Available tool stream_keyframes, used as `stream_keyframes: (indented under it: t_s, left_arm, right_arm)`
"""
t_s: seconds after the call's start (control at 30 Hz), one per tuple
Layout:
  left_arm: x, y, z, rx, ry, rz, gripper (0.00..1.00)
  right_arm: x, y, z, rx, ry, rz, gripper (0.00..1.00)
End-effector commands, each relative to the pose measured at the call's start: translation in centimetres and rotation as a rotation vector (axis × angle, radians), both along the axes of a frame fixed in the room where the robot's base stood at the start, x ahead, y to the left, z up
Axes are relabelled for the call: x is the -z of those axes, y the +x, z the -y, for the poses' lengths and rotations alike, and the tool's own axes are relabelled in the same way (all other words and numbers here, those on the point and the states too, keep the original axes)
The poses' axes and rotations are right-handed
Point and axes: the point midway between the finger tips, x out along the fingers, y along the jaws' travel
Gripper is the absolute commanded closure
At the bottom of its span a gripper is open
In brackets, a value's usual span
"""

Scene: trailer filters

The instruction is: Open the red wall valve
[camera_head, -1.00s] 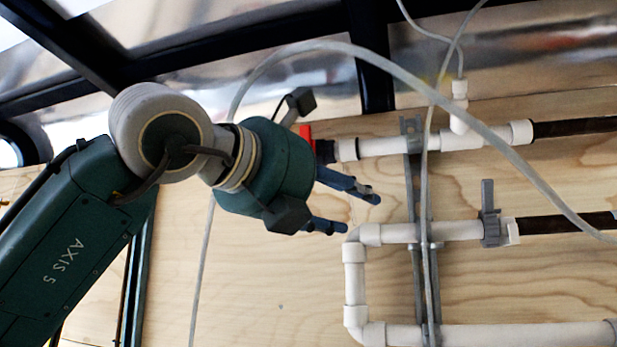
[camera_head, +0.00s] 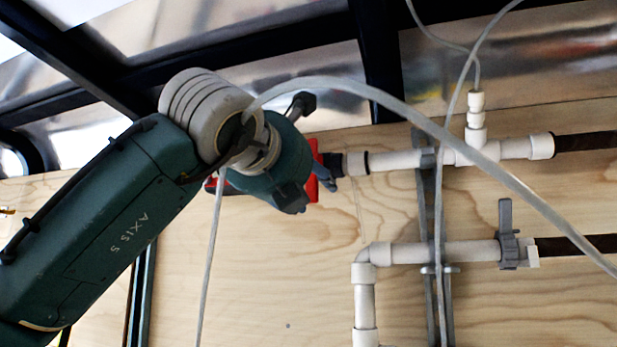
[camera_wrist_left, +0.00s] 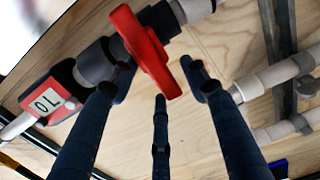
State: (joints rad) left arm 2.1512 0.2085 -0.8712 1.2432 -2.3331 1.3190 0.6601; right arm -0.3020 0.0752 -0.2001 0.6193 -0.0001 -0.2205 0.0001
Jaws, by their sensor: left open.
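The red wall valve handle (camera_wrist_left: 146,52) is a red lever on the pipe along the plywood wall. In the left wrist view it stands across the pipe, at the far end of my fingers. In the head view the red handle (camera_head: 312,172) shows only in part behind my left gripper. My left gripper (camera_wrist_left: 160,85) is open, with its dark blue fingers spread around the lower part of the handle. I cannot tell whether they touch it. In the head view most of the gripper (camera_head: 325,172) is hidden by its own body. My right gripper is not in view.
White pipes (camera_head: 400,161) run along the plywood wall, with a grey valve lever (camera_head: 506,215) on the lower one. A loose grey hose (camera_head: 400,95) hangs across the front of my arm. A red gauge box (camera_wrist_left: 52,97) sits left of the valve.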

Motion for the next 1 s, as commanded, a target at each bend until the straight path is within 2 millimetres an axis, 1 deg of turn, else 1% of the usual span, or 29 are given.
stream_keyframes:
  t_s: [0.1, 0.37, 0.4, 0.47, 0.5, 0.6, 0.87, 1.0]
  left_arm:
    - [0.0, 0.6, 0.2, 0.000, 0.000, 0.000, 0.54]
    - [0.1, 0.6, 0.2, 0.000, 0.000, 0.000, 0.54]
    - [0.1, 0.6, 0.2, 0.000, 0.000, 0.000, 0.62]
    - [0.1, 0.6, 0.2, 0.000, 0.000, 0.000, 0.74]
    - [0.0, 0.6, 0.2, 0.000, 0.000, 0.000, 0.82]
    - [0.0, 0.6, 0.2, 0.000, 0.000, 0.000, 1.00]
    - [0.0, 0.6, 0.0, 0.000, 0.006, 0.003, 1.00]
    - [-0.1, 0.7, -0.9, -0.003, 0.036, 0.014, 1.00]
  right_arm:
    - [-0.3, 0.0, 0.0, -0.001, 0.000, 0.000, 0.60]
    - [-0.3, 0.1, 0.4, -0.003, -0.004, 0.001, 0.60]
    - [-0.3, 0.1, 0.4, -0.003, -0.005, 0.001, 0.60]
    - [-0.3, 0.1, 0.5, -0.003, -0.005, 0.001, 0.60]
    - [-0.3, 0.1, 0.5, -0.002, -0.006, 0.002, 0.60]
    - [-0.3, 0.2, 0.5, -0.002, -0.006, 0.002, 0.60]
    - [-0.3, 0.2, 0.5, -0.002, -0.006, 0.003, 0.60]
    - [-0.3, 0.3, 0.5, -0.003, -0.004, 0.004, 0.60]
